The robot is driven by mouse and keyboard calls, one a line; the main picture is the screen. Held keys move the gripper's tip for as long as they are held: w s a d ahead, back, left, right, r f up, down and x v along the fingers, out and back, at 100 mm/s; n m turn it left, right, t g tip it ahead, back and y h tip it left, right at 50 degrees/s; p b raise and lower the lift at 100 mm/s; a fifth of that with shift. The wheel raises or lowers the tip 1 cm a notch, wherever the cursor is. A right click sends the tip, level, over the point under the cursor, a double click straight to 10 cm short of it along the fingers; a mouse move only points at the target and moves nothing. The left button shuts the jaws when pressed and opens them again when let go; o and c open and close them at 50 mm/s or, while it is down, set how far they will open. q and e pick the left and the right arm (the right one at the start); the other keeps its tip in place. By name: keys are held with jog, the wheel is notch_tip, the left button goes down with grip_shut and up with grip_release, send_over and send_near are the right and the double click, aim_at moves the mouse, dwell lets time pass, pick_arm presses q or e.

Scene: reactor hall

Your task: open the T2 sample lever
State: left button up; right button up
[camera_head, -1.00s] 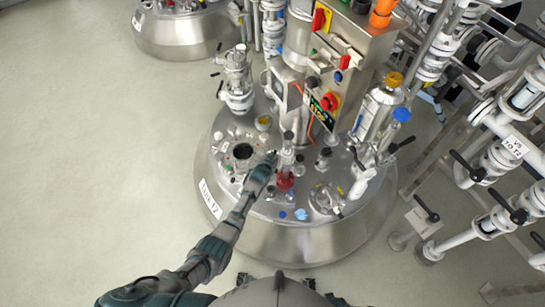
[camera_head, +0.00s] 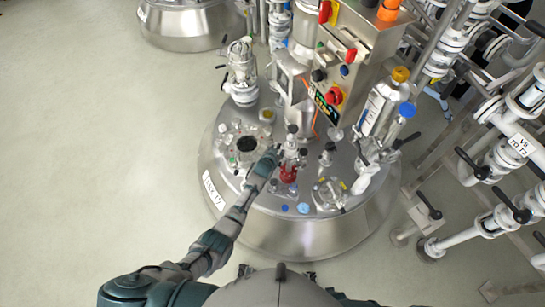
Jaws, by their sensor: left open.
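The round steel tank (camera_head: 300,236) stands in the middle, with a white label (camera_head: 212,190) on its left rim that seems to read Tank T2. Several fittings stand on its lid. Among them is an upright sampling-type fitting with a red part (camera_head: 288,173) at its foot; I cannot tell for sure which piece is the sample lever. My left arm reaches up from the bottom left over the lid. My left gripper (camera_head: 275,153) is open, just left of the upright fitting; I cannot tell whether it touches it. My right gripper is out of view.
A control box with a red stop button (camera_head: 334,96) rises behind the lid. A bottle with a yellow cap (camera_head: 400,74) and a blue cap (camera_head: 407,110) stand at its right. Pipes with black-handled valves (camera_head: 472,163) fill the right side. The floor at left is clear.

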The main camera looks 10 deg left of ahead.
pick_arm(q)
jog(key=v, duration=1.1)
jog(key=shift+f, duration=0.2)
jog(key=shift+s, duration=0.15)
